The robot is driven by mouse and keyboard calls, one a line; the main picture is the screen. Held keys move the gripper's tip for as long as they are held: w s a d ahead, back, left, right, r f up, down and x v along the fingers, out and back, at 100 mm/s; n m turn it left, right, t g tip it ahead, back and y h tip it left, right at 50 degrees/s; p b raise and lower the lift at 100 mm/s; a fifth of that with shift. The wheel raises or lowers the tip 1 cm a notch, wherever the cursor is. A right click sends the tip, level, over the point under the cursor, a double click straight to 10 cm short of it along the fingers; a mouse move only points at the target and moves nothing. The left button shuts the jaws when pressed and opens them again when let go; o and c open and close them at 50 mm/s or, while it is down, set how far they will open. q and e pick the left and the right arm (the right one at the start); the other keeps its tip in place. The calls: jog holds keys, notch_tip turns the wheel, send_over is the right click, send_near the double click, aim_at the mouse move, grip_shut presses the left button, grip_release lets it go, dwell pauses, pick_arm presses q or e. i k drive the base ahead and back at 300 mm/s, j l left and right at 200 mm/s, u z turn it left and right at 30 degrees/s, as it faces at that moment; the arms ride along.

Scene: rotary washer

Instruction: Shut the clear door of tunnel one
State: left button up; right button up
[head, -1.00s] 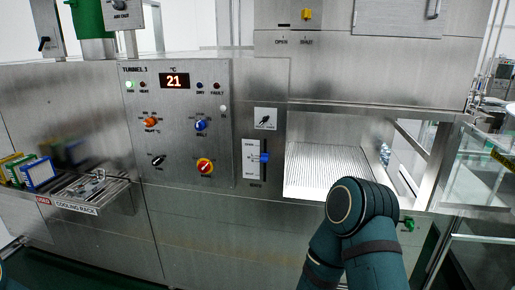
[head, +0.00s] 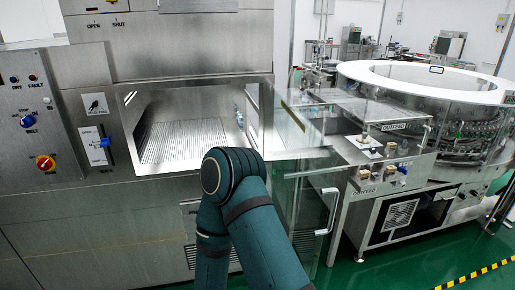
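The tunnel opening shows left of centre in the head view, with a ribbed conveyor bed (head: 185,143) inside. A clear door (head: 303,195) stands open to the right of the opening, swung out from it. Its see-through panel makes its exact edges hard to tell. A pale upright bar handle (head: 331,212) shows at its right side. My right arm rises from the bottom centre, in front of the area below the opening and left of the door. Its gripper does not show. My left arm and gripper are out of view.
The control panel (head: 35,115) with a blue knob and a red-and-yellow switch is at the left. A blue slider (head: 104,143) sits beside the opening. An outfeed table (head: 385,150) and a round washer (head: 430,95) stand at the right, behind the door. Green floor is clear at lower right.

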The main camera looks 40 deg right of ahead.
aim_at(336, 192)
jog(key=k+l, duration=0.6)
jog(key=i+l+z, duration=0.1)
jog(key=l, duration=0.2)
jog(key=l+z, duration=0.1)
jog(key=l, duration=0.25)
jog(key=i+l+z, duration=0.1)
jog(key=l, duration=0.2)
jog(key=i, duration=0.05)
